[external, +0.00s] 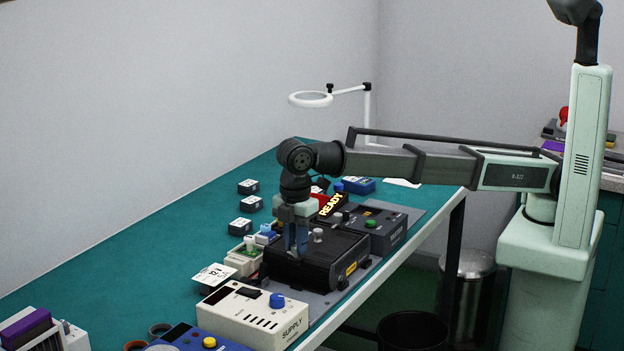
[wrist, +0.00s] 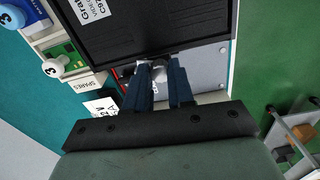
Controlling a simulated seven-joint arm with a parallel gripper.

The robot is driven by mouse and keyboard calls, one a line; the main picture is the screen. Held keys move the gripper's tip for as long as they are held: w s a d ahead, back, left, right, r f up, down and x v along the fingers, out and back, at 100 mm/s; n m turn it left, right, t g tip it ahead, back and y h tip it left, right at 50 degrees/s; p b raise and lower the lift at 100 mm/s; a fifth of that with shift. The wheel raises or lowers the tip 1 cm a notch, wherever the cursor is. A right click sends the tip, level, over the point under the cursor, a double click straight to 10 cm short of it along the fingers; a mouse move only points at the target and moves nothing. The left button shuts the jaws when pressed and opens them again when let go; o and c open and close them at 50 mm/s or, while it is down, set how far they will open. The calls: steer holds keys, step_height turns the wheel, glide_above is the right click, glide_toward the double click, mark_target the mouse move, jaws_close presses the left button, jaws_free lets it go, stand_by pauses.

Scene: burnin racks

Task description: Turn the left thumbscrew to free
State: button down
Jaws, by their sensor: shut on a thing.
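My gripper (external: 297,250) points down at the near left side of the black unit (external: 335,272) on the bench. In the wrist view its two blue fingers (wrist: 159,78) are shut on a small pale metal thumbscrew (wrist: 159,73) at the edge of the black unit (wrist: 140,25). The fingers hide most of the screw, and its turn angle cannot be told. In the external view the held screw is hidden by the fingers.
A cream supply box (external: 250,315) with a blue knob stands in front. A spares tray (external: 243,262) lies to the left. Small labelled boxes (external: 240,227) sit on the open green mat.

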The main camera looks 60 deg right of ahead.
steer(key=shift+n, duration=0.8)
steer(key=c, duration=1)
jaws_free()
steer(key=shift+r, duration=0.1)
step_height(320, 180, up, 14)
steer(key=shift+f, duration=0.15)
